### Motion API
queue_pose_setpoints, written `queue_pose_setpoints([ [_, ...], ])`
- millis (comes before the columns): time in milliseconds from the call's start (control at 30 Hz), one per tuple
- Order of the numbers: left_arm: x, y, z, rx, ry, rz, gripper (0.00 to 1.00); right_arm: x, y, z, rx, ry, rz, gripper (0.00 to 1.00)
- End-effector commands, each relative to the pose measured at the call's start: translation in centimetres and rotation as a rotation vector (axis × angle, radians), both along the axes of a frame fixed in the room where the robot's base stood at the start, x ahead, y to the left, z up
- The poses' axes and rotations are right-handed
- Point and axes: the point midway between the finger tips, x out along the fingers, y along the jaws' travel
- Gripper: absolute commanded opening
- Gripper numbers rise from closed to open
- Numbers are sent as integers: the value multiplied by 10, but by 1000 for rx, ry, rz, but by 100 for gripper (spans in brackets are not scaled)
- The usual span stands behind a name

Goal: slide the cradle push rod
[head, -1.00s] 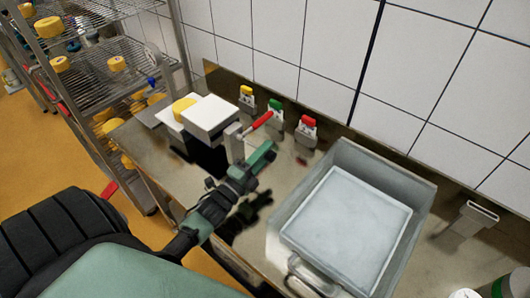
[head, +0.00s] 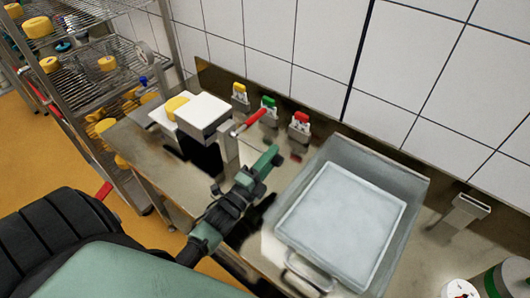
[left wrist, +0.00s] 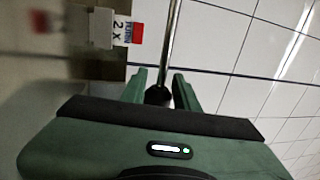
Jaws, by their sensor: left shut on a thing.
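In the head view the cradle unit has a white block (head: 203,112) beside a yellow piece (head: 176,104). A red-handled bar (head: 249,122) sticks out at its right. My left gripper (head: 265,160) is just in front of and to the right of this unit. In the left wrist view a bright metal rod (left wrist: 172,45) with a dark knob (left wrist: 158,95) runs between the fingers of my left gripper (left wrist: 158,85), which is shut on the knob end. The head view does not clearly show the rod in the grip. My right gripper is not in view.
A grey metal tub (head: 415,195) with a white slab stands right of my left arm. Yellow, green (head: 268,103) and red (head: 300,122) tagged fittings line the wall. A wire rack (head: 105,85) with yellow cheeses stands at the left. A label (left wrist: 128,32) shows in the wrist view.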

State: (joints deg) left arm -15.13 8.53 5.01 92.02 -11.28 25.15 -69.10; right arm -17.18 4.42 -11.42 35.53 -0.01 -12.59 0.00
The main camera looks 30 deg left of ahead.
Motion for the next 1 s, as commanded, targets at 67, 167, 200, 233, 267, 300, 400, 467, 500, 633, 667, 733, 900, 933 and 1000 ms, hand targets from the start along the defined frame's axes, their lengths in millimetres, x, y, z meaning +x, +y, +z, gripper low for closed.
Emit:
queue_pose_setpoints([
  [67,-1,-4,-2,-1,3,-7,0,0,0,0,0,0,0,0],
  [167,-1,-4,-2,-1,3,-8,0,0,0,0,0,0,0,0],
  [200,-1,-5,-2,-1,3,-8,33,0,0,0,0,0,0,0],
  [233,-1,-5,-2,-1,3,-8,41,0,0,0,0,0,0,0],
  [267,-1,-5,-2,-1,3,-8,50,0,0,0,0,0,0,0],
  [300,-1,-4,-2,-1,2,-8,50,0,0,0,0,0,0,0],
  [400,-1,-4,-1,-1,1,-7,50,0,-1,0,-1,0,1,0],
  [467,-1,-3,-1,-1,1,-6,50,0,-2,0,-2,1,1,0],
  [500,0,-3,-1,-1,1,-6,50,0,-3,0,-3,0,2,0],
  [633,-3,-3,-2,-1,1,-6,50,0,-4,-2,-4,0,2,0],
  [667,-6,-2,-3,-1,1,-6,50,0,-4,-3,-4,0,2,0],
  [733,-14,-2,-6,-1,2,-5,50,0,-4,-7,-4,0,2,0],
  [900,-44,-1,-14,-1,4,-6,50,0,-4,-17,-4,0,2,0],
  [933,-48,0,-15,-1,4,-6,50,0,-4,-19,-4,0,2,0],
  [1000,-59,0,-16,0,4,-6,50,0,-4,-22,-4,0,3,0],
])
